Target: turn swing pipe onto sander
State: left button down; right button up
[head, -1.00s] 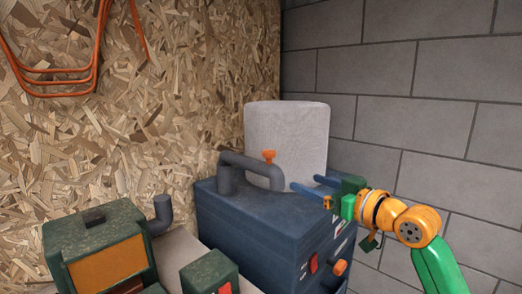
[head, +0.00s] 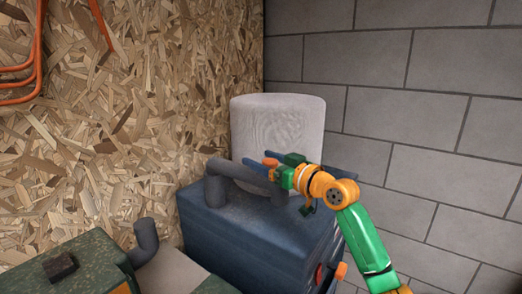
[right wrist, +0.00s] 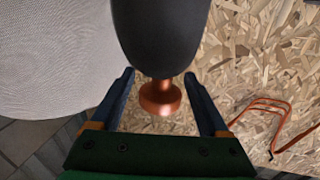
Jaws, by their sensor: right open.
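The swing pipe (head: 235,171) is a dark grey bent tube on top of a blue machine (head: 225,225). Its orange knob (head: 270,162) is at the free end, beside my right gripper (head: 256,164). In the right wrist view, my open fingers (right wrist: 160,75) stand on either side of the orange knob (right wrist: 160,98), with gaps on both sides. The dark pipe end (right wrist: 160,35) lies just beyond it. A green machine (head: 90,262), probably the sander, is at the lower left, with a grey upturned elbow port (head: 147,240) beside it. My left gripper is out of view.
A whitish drum (head: 278,125) stands on the blue machine behind the pipe, close to my right fingers. A chipboard wall (head: 140,90) is behind at left, a grey block wall (head: 420,90) at right. Orange cable (head: 25,80) hangs on the chipboard.

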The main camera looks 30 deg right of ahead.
jog(key=shift+w+a+f, duration=0.1)
jog(key=shift+w+f, duration=0.1)
jog(key=shift+w, duration=0.3)
jog(key=shift+s+r, duration=0.1)
jog(key=shift+s, duration=0.1)
grip_shut()
dwell(0.8)
